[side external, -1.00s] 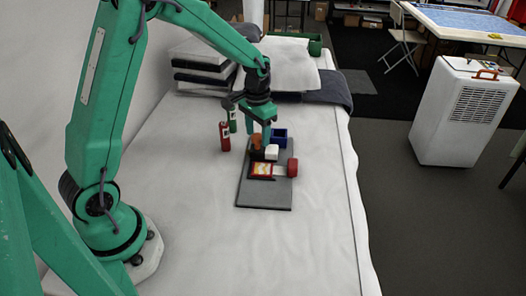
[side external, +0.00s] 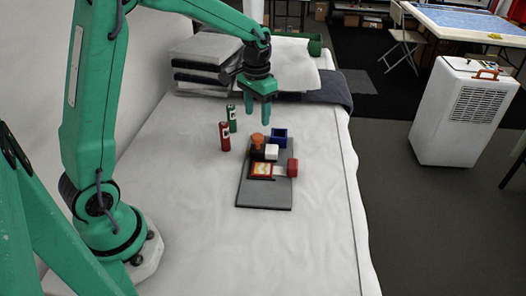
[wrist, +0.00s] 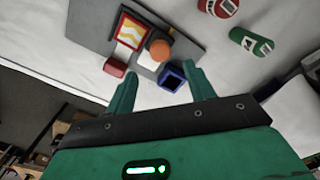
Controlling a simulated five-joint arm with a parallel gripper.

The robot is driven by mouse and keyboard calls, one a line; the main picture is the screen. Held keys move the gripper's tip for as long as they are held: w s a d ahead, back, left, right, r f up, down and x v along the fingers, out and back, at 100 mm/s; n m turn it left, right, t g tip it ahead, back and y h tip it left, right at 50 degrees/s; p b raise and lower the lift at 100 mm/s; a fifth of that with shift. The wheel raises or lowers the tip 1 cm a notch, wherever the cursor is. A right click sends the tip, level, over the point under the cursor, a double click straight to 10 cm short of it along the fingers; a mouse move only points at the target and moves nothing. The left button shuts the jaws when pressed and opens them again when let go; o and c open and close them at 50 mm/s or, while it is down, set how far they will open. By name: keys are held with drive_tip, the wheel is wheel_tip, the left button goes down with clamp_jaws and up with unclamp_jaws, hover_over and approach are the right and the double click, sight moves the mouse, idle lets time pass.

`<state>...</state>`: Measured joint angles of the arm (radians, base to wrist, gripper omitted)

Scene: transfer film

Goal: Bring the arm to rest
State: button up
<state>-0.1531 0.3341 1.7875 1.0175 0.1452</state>
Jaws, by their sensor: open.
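My gripper (side external: 260,112) is green and hangs pointing down above the back end of a grey board (side external: 265,200). Its two fingers stand apart with nothing between them; they also show in the wrist view (wrist: 162,92). The board lies on the white-covered table (side external: 180,230). On it are an orange-topped dark piece (side external: 257,139), a blue open box (side external: 279,137), a white block (side external: 271,152), a red piece (side external: 292,167) and a red-and-yellow picture card (side external: 262,170). The gripper is clear of all of them.
A red can (side external: 224,137) and a green can (side external: 232,119) stand upright left of the board. Folded grey and white cloths (side external: 205,62) are stacked at the back left. A green bin (side external: 314,45) sits at the back. The front of the table is clear.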

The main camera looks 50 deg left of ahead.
drive_tip(key=shift+r, duration=0.3)
drive_tip(key=s+d+r+t, duration=0.2)
drive_tip(key=s+d+r, duration=0.1)
drive_tip(key=s, duration=0.7)
drive_tip(key=s+d+r+t, duration=0.3)
drive_tip(key=s+r, duration=0.3)
drive_tip(key=s, duration=0.5)
drive_tip(key=shift+s+d+r+t, duration=0.25)
drive_tip(key=shift+d+t, duration=0.05)
drive_tip(key=shift+d, duration=0.1)
drive_tip(key=shift+w, duration=0.15)
idle(0.7)
